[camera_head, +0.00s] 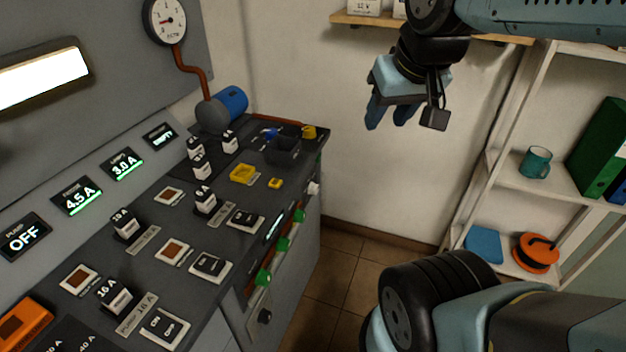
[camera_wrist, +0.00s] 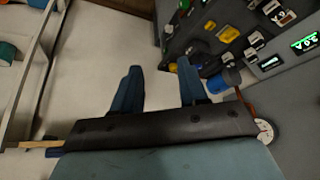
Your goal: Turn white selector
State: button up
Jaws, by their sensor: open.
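A small white knob (camera_head: 313,188), which looks like the white selector, sits on the front face of the console (camera_head: 228,282), near its far end. It is small in the head view, and I cannot tell which way it points. I cannot make it out in the wrist view. My gripper (camera_head: 389,121) is open and empty, with blue fingers pointing down. It hangs in the air in front of the white wall, above and to the right of the knob in the head view, well apart from it. In the wrist view my gripper (camera_wrist: 158,68) has nothing between its fingers.
Several green knobs (camera_head: 283,243) and a black knob (camera_head: 265,316) line the same front face. Switches, fuse blocks and a yellow part (camera_head: 243,173) crowd the console top. A shelf rack (camera_head: 510,165) with a teal mug (camera_head: 536,163) stands at the right. The floor between is clear.

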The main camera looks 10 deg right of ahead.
jog(key=shift+o, duration=1.2)
jog(key=shift+w+a, duration=0.1)
jog(key=shift+a, duration=0.05)
jog(key=shift+o, duration=0.7)
jog(key=shift+w+a+f, duration=0.1)
jog(key=shift+w+f, duration=0.05)
jog(key=shift+w, duration=0.05)
jog(key=shift+o, duration=0.6)
jog(key=w+a+f+m+g+y, duration=0.1)
jog(key=w+f+m+g+y, duration=0.3)
jog(key=w+f, duration=0.4)
jog(key=shift+w+a+f+g, duration=0.35)
jog(key=shift+w+g, duration=0.45)
jog(key=shift+w, duration=0.45)
jog(key=w+d+f+m+t+y, duration=0.25)
jog(key=w+f+m+y, duration=0.45)
jog(key=f, duration=0.5)
jog(key=w+d+f+m+t+y, duration=0.1)
jog(key=w+d+f+m+y, duration=0.4)
jog(key=w+f, duration=0.6)
jog(key=m+t+h, duration=0.1)
jog(key=m+t, duration=0.6)
jog(key=m, duration=0.2)
send_near(317, 190)
jog(key=x, duration=0.9)
jog(key=shift+w+a+f, duration=0.1)
jog(key=shift+w+f, duration=0.2)
jog(key=shift+w, duration=0.1)
jog(key=shift+c, duration=0.5)
jog(key=c, duration=1)
